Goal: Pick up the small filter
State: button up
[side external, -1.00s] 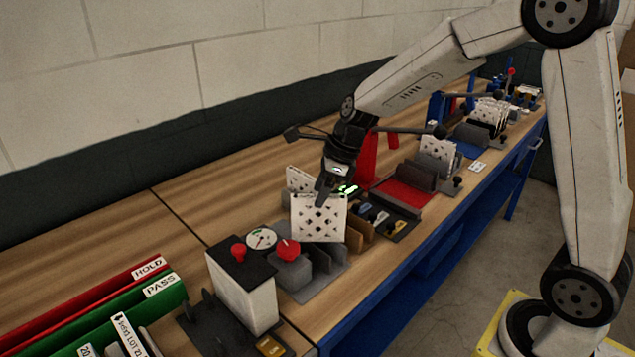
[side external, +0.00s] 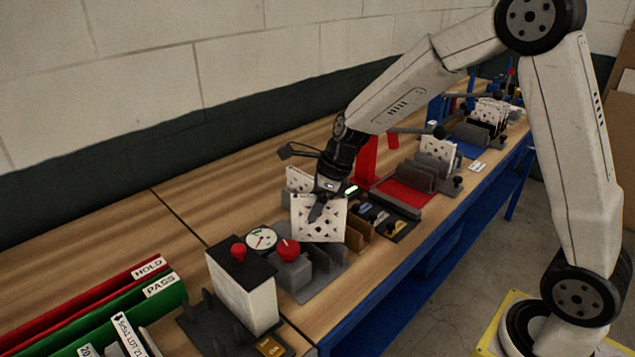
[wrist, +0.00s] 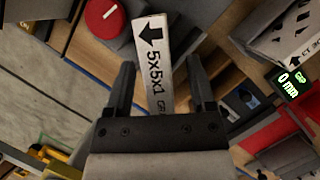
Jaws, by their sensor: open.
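A small white filter with dark diamond-shaped holes (side external: 330,228) stands upright in a grey slotted rack in the side view. In the wrist view its narrow edge, printed with an arrow and "5x5x1" (wrist: 152,62), lies between my fingers. My gripper (side external: 317,210) is over the top of this filter. In the wrist view my gripper (wrist: 161,72) is open, with one finger on each side of the edge and gaps visible. The side view shows one finger in front of the filter's face; the other is hidden.
Another white perforated filter (side external: 298,180) stands just behind. A gauge (side external: 261,239), a red knob (side external: 288,250) and a white box with a dark top (side external: 249,290) are close in front. Brown dividers (side external: 355,234) and a small green display (wrist: 289,83) are to the right.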

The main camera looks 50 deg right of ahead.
jog(key=shift+f, duration=0.25)
dwell(0.5)
grip_shut()
